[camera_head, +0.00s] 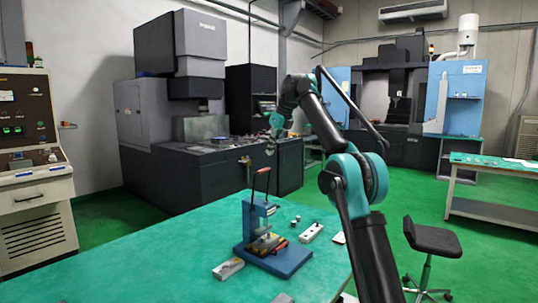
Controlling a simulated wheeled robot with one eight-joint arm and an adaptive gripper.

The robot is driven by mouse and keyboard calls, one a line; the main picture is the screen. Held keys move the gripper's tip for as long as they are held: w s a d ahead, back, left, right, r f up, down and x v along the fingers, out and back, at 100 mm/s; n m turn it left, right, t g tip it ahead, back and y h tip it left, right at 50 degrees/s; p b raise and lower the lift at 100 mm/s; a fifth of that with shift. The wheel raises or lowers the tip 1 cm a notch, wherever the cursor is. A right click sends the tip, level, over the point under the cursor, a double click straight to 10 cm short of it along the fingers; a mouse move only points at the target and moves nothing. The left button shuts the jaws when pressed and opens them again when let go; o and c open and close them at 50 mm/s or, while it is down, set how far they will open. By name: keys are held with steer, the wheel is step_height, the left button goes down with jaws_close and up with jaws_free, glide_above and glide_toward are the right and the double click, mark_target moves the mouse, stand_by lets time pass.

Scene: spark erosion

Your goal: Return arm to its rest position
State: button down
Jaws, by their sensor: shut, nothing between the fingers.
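My arm rises from the lower right of the head view, with teal joints and black links. It bends over at the top, and its end hangs down to the left. My gripper (270,148) is small and dark there, shut and empty, and points downward. It appears above the blue hand press (258,218) in the picture, clear of its red-tipped lever. My gripper touches nothing that I can see.
The green-topped table (130,262) bears the press, a grey block (228,268), a pale bar (311,232) and small parts. A dark machine (195,150) stands behind. A black stool (432,237) and a side bench (495,165) are at right. The table's left part is clear.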

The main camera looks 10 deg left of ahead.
stand_by(0.3)
steer(key=s+d+f+n+t+h, duration=0.1)
steer(key=s+d+f+n, duration=0.55)
steer(key=d+f, duration=0.3)
steer(key=s+d+f+n+h, duration=0.1)
steer(key=s+d+f+n, duration=0.55)
steer(key=d+f, duration=0.35)
steer(key=s+d+f+n, duration=0.3)
steer(key=s+d+f, duration=0.1)
steer(key=s+f, duration=0.4)
steer(key=s+d+f+n+h, duration=0.1)
steer(key=s+d+f+n, duration=0.3)
steer(key=s, duration=0.9)
steer(key=s+d+f+n+h, duration=0.1)
steer(key=s+d+f+n, duration=0.3)
steer(key=s+f, duration=0.6)
steer(key=shift+s+d+f+t, duration=0.3)
steer(key=shift+d+f+t, duration=0.1)
steer(key=shift+d+f, duration=0.35)
steer(key=c, duration=2.2)
jaws_free()
steer(key=shift+a, duration=0.1)
